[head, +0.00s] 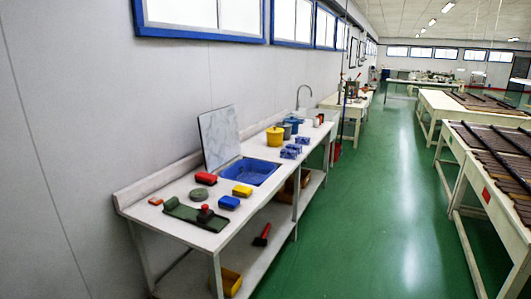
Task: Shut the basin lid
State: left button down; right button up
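The blue basin (262,167) is set into the white counter along the left wall. Its lid (219,139), a pale marbled square panel, stands raised at the basin's left side and leans back a little toward the wall. The basin's opening is uncovered, and its inside looks blue. Neither of my grippers shows in the head view.
Left of the basin on the counter (150,190) are red, yellow and blue blocks, a grey round item and a green tray (185,213). A yellow pot (274,137) and blue items stand beyond. The green aisle floor (390,210) is clear; worktables (468,165) stand right.

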aim_at(220, 134)
jog(key=i+l+z, duration=0.1)
jog(key=i+z, duration=0.35)
jog(key=i, duration=2.25)
jog(key=i+l+u, duration=0.1)
jog(key=i+u, duration=0.15)
jog(key=i, duration=0.2)
jog(key=i+l+u, duration=0.25)
jog(key=i, duration=0.2)
jog(key=i+l+u, duration=0.25)
jog(key=i, duration=0.2)
